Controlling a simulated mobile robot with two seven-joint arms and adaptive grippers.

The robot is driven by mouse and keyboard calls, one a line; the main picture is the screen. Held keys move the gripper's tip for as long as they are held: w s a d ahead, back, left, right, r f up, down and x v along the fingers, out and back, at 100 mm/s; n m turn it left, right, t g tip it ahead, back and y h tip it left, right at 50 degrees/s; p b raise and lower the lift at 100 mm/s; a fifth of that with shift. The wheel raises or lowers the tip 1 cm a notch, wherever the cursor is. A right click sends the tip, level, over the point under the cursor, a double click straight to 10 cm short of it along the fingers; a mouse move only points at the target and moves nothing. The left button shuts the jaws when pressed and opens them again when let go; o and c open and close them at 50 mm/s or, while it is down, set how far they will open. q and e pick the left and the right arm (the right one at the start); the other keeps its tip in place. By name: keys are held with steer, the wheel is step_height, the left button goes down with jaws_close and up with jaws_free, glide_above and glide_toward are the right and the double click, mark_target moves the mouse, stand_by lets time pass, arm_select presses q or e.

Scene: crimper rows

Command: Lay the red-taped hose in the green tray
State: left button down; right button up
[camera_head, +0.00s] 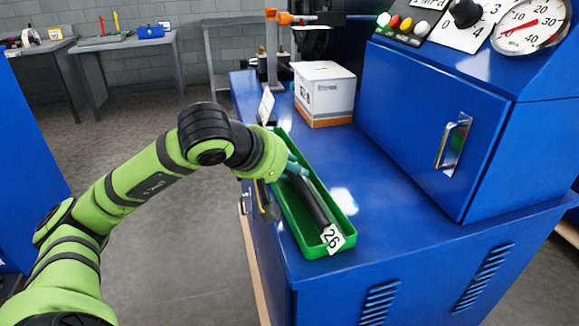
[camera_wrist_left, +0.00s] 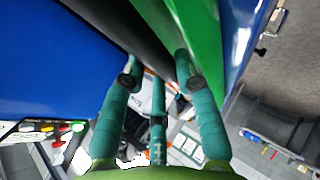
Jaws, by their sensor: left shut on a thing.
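The green tray (camera_head: 286,226) lies long-ways on the blue bench top near its left edge; its green wall also fills the top of the left wrist view (camera_wrist_left: 200,30). A black hose (camera_head: 311,201) with a white tag "26" at its near end lies along the tray, within its outline. I cannot tell whether it touches the tray floor. My left gripper (camera_head: 294,166), with teal fingers, is shut on this hose near the tray's middle; its fingers straddle the hose in the left wrist view (camera_wrist_left: 155,75). No red tape shows on the hose. My right gripper is out of view.
A white box (camera_head: 323,95) stands behind the tray. A blue cabinet (camera_head: 440,130) with a metal handle rises at the right, under gauges. Another white tag (camera_head: 266,106) shows at the tray's far end. Bare bench top (camera_head: 400,215) lies right of the tray.

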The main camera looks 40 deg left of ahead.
arm_select(q)
steer(key=c, duration=0.9)
jaws_free()
steer(key=shift+o, duration=0.2)
steer(key=shift+d+f, duration=0.1)
steer(key=shift+s+f, duration=0.2)
steer(key=shift+f, duration=0.05)
steer(key=shift+w+r+p, duration=0.15)
steer(key=shift+r+p, duration=2.1)
steer(key=shift+r, duration=1.05)
